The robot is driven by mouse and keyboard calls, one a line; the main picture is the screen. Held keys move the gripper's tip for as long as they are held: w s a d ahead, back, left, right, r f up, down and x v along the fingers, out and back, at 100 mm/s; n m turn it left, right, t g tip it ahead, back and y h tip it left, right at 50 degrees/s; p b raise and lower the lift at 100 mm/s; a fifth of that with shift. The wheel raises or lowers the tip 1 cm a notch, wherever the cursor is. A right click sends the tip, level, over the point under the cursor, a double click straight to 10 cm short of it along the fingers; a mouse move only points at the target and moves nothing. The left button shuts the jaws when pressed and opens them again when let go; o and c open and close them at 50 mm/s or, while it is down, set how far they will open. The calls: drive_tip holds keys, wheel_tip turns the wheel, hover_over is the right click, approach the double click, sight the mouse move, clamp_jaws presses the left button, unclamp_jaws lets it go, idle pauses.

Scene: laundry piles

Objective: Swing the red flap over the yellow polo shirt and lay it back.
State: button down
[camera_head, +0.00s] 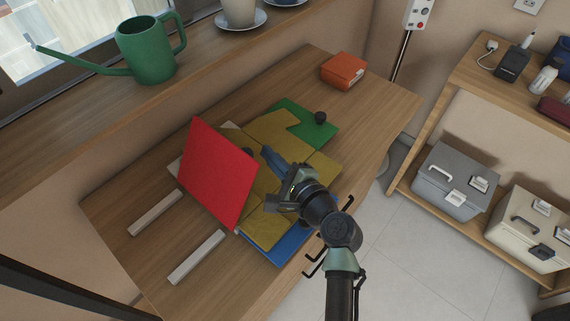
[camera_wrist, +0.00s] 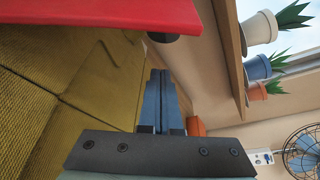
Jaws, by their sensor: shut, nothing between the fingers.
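The red flap (camera_head: 215,172) stands tilted up steeply at the left of the folding board. In the wrist view its red panel (camera_wrist: 110,12) fills the top left. The yellow polo shirt (camera_head: 265,222) lies spread on the board, partly hidden behind the flap and under my arm. My gripper (camera_head: 268,155) is over the shirt, to the right of the flap, with its blue fingers shut and empty. In the wrist view the fingers (camera_wrist: 160,98) point past the flap's edge beside the shirt (camera_wrist: 45,100). I cannot tell whether they touch the flap.
A green panel (camera_head: 325,137) with a black knob (camera_head: 320,117) and a blue panel (camera_head: 275,256) border the shirt. Two pale bars (camera_head: 196,256) lie at the left. An orange box (camera_head: 343,71) stands at the back. A green watering can (camera_head: 147,52) stands on the sill.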

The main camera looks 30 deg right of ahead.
sight(239, 181)
drive_tip(key=shift+s+a+r+p, duration=0.35)
drive_tip(key=shift+a+r, duration=0.25)
drive_tip(key=shift+a, duration=0.1)
drive_tip(key=shift+s+a+r+p, duration=0.2)
drive_tip(key=shift+s+a+r, duration=0.1)
drive_tip(key=shift+a+r, duration=0.35)
drive_tip(key=shift+f, duration=0.1)
drive_tip(key=a+r+n, duration=0.1)
drive_tip(key=s+a+r+n+t+b, duration=0.1)
drive_tip(key=a, duration=0.1)
drive_tip(key=a+r+n, duration=0.1)
drive_tip(key=a, duration=0.1)
drive_tip(key=shift+s+r+n+h, duration=0.1)
drive_tip(key=shift+s+n+h, duration=0.3)
drive_tip(key=shift+s+a+r+n+t, duration=0.15)
drive_tip(key=shift+a+r+n+t, duration=0.15)
drive_tip(key=shift+r+n, duration=0.15)
